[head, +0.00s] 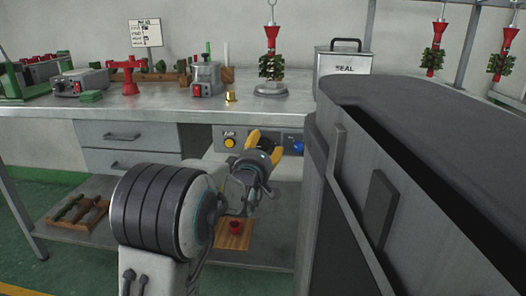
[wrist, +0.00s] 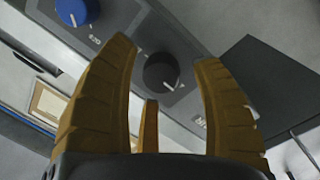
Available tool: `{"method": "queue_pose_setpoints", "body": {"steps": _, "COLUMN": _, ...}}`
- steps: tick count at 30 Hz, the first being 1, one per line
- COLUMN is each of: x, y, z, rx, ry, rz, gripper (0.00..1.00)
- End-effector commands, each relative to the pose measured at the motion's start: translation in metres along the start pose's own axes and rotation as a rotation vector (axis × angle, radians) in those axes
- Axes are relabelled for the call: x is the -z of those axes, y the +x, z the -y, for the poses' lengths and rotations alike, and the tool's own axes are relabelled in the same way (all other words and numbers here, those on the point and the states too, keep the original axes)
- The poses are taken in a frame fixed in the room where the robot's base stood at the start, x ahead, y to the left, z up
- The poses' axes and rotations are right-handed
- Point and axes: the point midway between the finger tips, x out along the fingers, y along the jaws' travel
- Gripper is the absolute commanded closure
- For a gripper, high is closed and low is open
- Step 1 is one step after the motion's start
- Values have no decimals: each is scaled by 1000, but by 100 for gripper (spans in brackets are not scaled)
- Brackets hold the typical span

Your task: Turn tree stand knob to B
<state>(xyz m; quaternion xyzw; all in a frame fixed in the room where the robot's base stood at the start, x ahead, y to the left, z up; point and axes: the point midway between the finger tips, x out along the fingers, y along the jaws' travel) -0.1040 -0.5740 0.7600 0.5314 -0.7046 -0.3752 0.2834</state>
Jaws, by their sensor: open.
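My gripper (head: 264,147) is open, its yellow fingers at the grey control panel (head: 287,134) under the bench top. In the wrist view, a black round knob (wrist: 161,71) shows between the spread fingers of my gripper (wrist: 163,55), with visible gaps on both sides. A small pale pointer mark on it points to the lower right of the picture. A blue knob (wrist: 72,11) sits to its upper left; it also shows in the head view (head: 297,147). The panel lettering near the black knob is too small to read. Contact with the knob cannot be told.
A yellow button (head: 230,142) marked AIR is left of my fingers. A large grey body (head: 425,190) fills the right foreground.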

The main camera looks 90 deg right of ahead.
Motion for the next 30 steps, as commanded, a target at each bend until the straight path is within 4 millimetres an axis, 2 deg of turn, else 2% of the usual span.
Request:
{"method": "queue_pose_setpoints", "body": {"steps": 13, "x": 0, "y": 6, "z": 0, "rx": 1, "ry": 0, "rz": 1, "gripper": 40}}
{"method": "queue_pose_setpoints", "body": {"steps": 14, "x": 0, "y": 6, "z": 0, "rx": 1, "ry": 0, "rz": 1, "gripper": 38}}
{"method": "queue_pose_setpoints", "body": {"steps": 30, "x": -1, "y": 5, "z": 1, "rx": 1, "ry": 0, "rz": 1, "gripper": 86}}
